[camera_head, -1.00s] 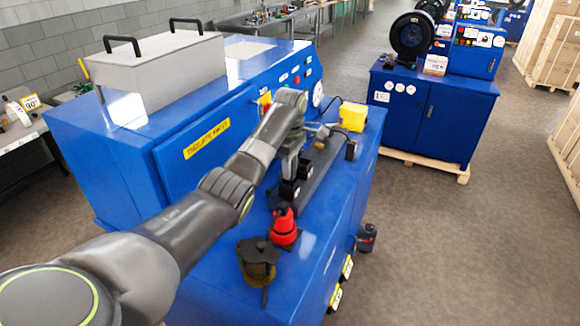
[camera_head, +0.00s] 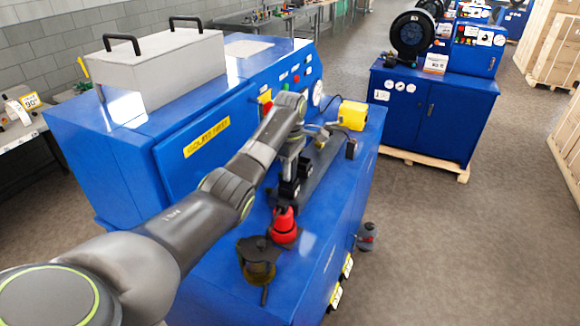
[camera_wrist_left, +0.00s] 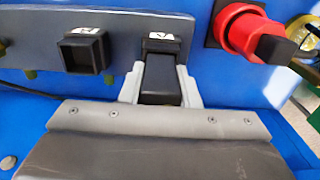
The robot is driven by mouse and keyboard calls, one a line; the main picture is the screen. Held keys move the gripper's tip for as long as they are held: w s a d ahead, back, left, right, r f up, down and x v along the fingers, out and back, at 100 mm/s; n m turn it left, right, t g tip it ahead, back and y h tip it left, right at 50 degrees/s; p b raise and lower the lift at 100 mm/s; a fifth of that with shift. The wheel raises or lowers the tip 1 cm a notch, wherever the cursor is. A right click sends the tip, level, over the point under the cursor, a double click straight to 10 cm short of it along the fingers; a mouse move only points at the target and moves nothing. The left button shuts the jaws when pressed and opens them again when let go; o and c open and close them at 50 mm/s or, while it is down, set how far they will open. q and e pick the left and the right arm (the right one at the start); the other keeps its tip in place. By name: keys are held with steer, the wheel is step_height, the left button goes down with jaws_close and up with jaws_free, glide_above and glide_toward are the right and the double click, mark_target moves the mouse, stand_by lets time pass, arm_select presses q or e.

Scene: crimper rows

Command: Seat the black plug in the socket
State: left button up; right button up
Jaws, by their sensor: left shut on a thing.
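My left gripper (camera_wrist_left: 160,88) is shut on the black plug (camera_wrist_left: 160,78), which lies between its two pale grey fingers. In the head view my left gripper (camera_head: 290,172) points down at the grey panel on the blue bench. The plug's far end meets the labelled socket position (camera_wrist_left: 162,45) nearest the red knob. The socket's opening is hidden behind the plug, so I cannot tell how deep the plug sits. A second black square socket (camera_wrist_left: 83,52) stands open to the left in the wrist view. My right gripper is not in view.
A red knob (camera_head: 284,226) stands just in front of the sockets, with a dark and brass fitting (camera_head: 258,262) nearer me. A yellow box (camera_head: 352,115) is at the panel's far end. The blue cabinet (camera_head: 210,140) rises close on the left. Open floor lies right.

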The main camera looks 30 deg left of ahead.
arm_select(q)
steer(key=shift+f, duration=0.6)
steer(key=o, duration=0.9)
steer(key=shift+s, duration=0.1)
steer(key=shift+o, duration=1.3)
steer(key=shift+f, duration=0.15)
